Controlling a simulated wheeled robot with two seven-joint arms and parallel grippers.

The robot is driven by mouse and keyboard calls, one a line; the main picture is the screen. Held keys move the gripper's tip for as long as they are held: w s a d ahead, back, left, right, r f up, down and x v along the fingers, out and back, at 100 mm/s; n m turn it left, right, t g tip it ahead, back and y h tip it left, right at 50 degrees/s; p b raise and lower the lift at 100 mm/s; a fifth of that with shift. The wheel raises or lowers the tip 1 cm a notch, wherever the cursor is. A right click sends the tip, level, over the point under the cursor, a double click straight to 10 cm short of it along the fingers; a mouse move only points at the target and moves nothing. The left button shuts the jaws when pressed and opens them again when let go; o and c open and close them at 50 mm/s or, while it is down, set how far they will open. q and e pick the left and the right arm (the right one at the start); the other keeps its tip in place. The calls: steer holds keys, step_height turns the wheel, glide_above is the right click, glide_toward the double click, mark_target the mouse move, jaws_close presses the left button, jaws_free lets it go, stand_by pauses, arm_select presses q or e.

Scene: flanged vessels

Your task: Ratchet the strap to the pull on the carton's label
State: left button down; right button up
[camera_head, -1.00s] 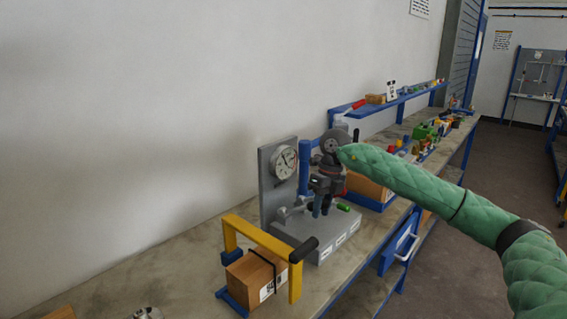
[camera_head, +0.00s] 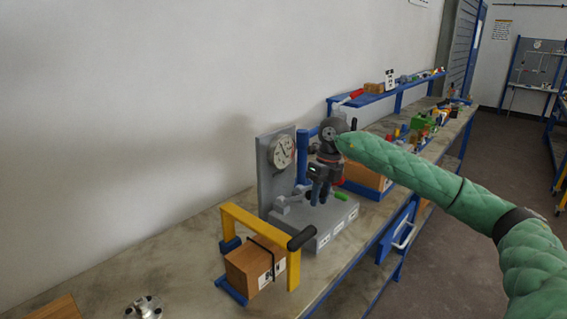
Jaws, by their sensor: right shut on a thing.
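The carton (camera_head: 247,272) is a small brown box with a white label (camera_head: 271,273) on its right face. It sits in a blue cradle under a yellow frame (camera_head: 262,231). A dark strap (camera_head: 266,249) runs over its top, and a black handle (camera_head: 301,238) sticks out at the frame's right end. My right gripper (camera_head: 321,187) hangs at the end of the green-sleeved arm, over the grey base behind the frame. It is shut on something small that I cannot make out. My left gripper is not in view. The writing on the label is too small to read.
A grey fixture with a round dial (camera_head: 282,152) and a blue post (camera_head: 302,158) stands behind the carton, close to my right gripper. A flanged metal part (camera_head: 144,308) and a wooden block (camera_head: 57,308) lie at the front left. Bare bench lies left of the frame.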

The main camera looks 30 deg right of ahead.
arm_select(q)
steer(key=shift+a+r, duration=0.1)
arm_select(e)
steer(key=shift+w+d+r, duration=0.1)
steer(key=shift+d+r, duration=0.2)
steer(key=shift+r, duration=0.15)
stand_by(0.4)
steer(key=o, duration=0.9)
steer(key=shift+c, duration=0.2)
steer(key=shift+o, duration=0.9)
steer(key=shift+f, duration=0.1)
steer(key=shift+s+f, duration=0.15)
steer(key=shift+s, duration=0.05)
